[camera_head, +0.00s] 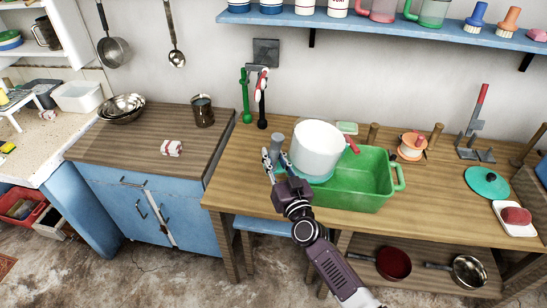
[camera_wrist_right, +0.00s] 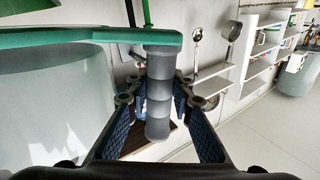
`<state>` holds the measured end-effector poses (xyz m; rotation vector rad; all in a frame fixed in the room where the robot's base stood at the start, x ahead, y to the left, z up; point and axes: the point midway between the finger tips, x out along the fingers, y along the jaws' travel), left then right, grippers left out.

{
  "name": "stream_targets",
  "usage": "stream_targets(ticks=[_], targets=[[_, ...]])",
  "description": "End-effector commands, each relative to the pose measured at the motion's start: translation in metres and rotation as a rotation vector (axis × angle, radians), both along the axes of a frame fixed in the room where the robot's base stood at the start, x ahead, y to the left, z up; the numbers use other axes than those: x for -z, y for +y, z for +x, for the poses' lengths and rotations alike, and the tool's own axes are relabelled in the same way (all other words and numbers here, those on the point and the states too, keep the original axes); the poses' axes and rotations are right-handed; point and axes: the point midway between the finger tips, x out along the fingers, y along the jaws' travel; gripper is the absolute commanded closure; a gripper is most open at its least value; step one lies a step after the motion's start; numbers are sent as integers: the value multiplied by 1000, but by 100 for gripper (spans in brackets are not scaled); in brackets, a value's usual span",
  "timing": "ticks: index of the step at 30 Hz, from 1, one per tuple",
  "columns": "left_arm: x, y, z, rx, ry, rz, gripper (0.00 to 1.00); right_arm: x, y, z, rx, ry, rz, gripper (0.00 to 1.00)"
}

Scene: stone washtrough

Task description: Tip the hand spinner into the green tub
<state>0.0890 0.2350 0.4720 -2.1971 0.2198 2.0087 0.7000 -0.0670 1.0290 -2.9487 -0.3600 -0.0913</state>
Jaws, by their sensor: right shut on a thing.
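The hand spinner (camera_head: 318,147) shows a white drum with a teal part along its lower edge and a grey side handle. It is over the left end of the green tub (camera_head: 345,194), hiding part of its inside; I cannot tell whether they touch. My right gripper (camera_head: 274,160) is at the tub's left and shut on the grey handle. In the right wrist view the fingers flank the ribbed grey handle (camera_wrist_right: 158,95), which joins a green bar above, with the pale drum (camera_wrist_right: 55,100) at left. The visible tub inside looks empty. My left gripper is out of view.
An orange-and-white spool (camera_head: 412,147), a teal lid (camera_head: 487,182) and a red soap block on a white dish (camera_head: 515,218) are on the wooden bench to the right. A dark cup (camera_head: 203,110) and steel bowls (camera_head: 122,108) stand on the left cabinet. A blue shelf (camera_head: 400,28) runs above.

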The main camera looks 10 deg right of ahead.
Motion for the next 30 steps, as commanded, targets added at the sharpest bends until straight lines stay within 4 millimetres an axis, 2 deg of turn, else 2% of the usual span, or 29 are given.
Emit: stream_targets(ticks=[8, 21, 30], targets=[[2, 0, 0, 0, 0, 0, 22, -6, 0, 1, 1, -11, 16, 100], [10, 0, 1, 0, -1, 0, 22, -32, -3, 0, 0, -43, 158, 100], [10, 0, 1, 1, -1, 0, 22, -35, -3, 0, 0, -47, 173, 100]])
